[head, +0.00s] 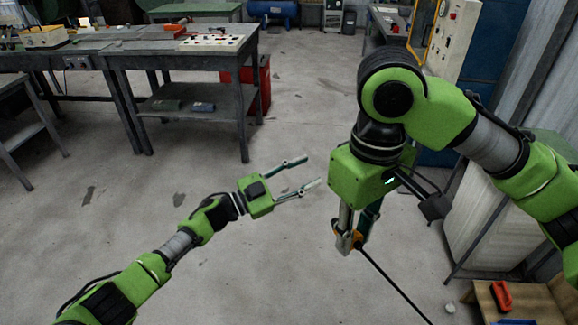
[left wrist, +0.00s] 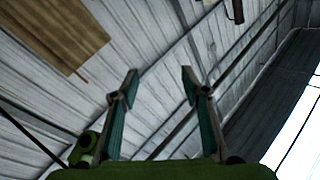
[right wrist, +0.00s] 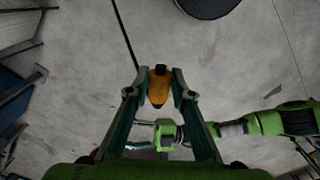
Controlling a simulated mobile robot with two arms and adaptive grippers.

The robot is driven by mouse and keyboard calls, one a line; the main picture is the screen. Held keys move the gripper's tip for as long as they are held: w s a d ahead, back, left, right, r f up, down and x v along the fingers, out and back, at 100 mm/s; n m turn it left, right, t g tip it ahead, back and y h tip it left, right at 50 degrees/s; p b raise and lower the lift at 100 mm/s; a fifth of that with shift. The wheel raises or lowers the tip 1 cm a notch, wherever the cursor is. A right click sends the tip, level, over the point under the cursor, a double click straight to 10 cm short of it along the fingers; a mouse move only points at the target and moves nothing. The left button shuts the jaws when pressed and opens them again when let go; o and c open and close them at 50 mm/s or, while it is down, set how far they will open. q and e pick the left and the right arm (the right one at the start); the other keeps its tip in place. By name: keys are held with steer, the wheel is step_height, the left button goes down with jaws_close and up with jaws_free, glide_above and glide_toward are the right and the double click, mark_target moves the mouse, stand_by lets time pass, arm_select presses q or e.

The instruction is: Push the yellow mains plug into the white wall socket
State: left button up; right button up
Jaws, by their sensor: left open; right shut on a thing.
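The yellow mains plug (right wrist: 158,88) sits between the fingertips of my right gripper (right wrist: 157,97), which is shut on it. In the head view my right gripper (head: 348,243) points down above the floor, and only a small orange part of the plug shows. A dark cable (head: 392,281) runs from there to the lower right. My left gripper (head: 312,172) is open and empty, to the left of the right one; its spread fingers also show in the left wrist view (left wrist: 160,85). I cannot make out the white wall socket for certain in any view.
A white control panel (head: 456,40) is at the upper right. A wooden surface (head: 540,301) with a red-orange item (head: 501,296) is lower right. The middle floor is clear.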

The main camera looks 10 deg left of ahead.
steer(key=shift+r, duration=0.1)
arm_select(q)
steer(key=s+d+r+m+g+h, duration=0.1)
steer(key=s+d+r+m+g, duration=0.2)
steer(key=s+r+m+g, duration=0.4)
steer(key=s+d+r+m+g, duration=0.25)
steer(key=r+m+g, duration=0.2)
steer(key=r, duration=0.35)
steer(key=m+g+y, duration=0.3)
steer(key=g+y, duration=0.1)
steer(key=y, duration=0.4)
glide_toward(334, 218)
steer(key=x, duration=1)
steer(key=shift+d+f, duration=0.2)
steer(key=shift+f, duration=0.05)
steer(key=shift+c, duration=0.2)
steer(key=c, duration=1.1)
steer(key=shift+c, duration=0.2)
arm_select(e)
steer(key=o, duration=1.2)
steer(key=shift+c, duration=0.2)
